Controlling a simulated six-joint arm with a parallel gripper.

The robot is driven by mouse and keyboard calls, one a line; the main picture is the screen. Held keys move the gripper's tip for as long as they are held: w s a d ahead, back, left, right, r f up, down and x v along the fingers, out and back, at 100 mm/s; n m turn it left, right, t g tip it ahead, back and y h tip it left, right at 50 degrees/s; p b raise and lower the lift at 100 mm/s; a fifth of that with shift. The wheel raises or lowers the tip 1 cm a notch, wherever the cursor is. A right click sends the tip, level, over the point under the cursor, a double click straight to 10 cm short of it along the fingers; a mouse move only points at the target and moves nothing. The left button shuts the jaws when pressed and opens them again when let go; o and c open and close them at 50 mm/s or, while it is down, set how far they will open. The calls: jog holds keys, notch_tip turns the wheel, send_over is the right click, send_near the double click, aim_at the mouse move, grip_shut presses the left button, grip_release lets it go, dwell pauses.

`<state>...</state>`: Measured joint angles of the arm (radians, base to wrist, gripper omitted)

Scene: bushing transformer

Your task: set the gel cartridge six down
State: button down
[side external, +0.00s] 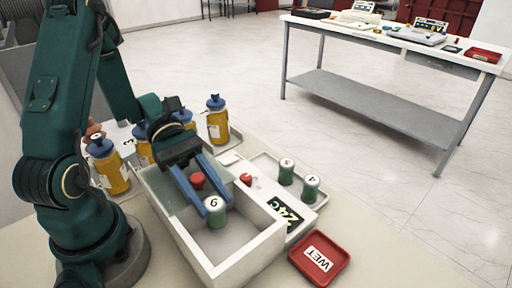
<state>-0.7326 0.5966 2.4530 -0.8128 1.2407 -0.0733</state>
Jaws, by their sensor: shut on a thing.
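The gel cartridge six (216,217) is a small green cylinder with a white top. The digit on its top looks like a 6 or an upside-down 9. It is upright inside the open white box (262,237), near the box's front half. My gripper (207,208) has blue fingers that reach down into the box and is shut on this cartridge. Whether the cartridge's bottom touches the box floor I cannot tell. Two similar green cartridges, one at the back (286,171) and one marked 4 (310,189), stand on the white tray to the right.
A display reading 24c (287,214) is beside the box. A red tray marked WET (320,259) lies at front right. One red knob (197,180) shows by my fingers, another (246,179) near the box's right wall. Several yellow bottles (217,124) stand behind and left.

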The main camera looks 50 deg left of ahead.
jog(key=shift+f, duration=0.5)
jog(key=shift+c, duration=2.2)
grip_release()
jog(key=shift+r, duration=0.25)
jog(key=v, duration=1.2)
jog(key=shift+r, duration=0.4)
